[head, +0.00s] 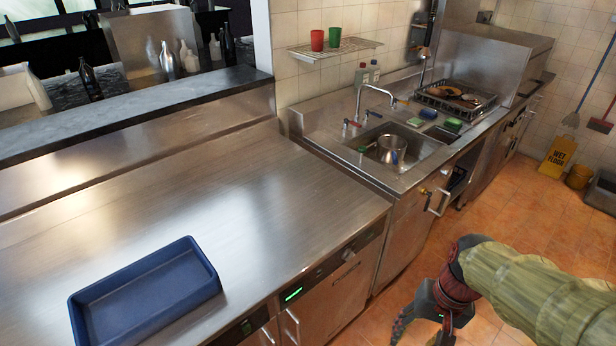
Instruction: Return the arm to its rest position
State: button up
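My arm comes in from the lower right in the head view, with a khaki sleeve-like cover and dark red joint parts. My gripper (422,322) is at its end, low near the bottom edge, over the orange tile floor and to the right of the counter's cabinet doors. It appears apart from the counter. I see nothing held in the visible part.
A blue tray (150,268) lies on the steel counter (255,205). A sink (405,155) holding a pot, a dish rack (455,100) and a shelf with two cups (325,40) are beyond. Floor between is clear.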

jog(key=s+a+r+n+t, duration=0.1)
jog(key=r+n+t, duration=0.1)
jog(key=r, duration=0.5)
jog(key=s+a+r+n+t+h, duration=0.1)
jog(key=a+r+t, duration=0.1)
jog(key=r, duration=0.5)
jog(key=shift+s+a+n+t, duration=0.15)
jog(key=shift+a+n+t, duration=0.2)
jog(key=shift+t, duration=0.45)
jog(key=c, duration=0.3)
dwell(0.4)
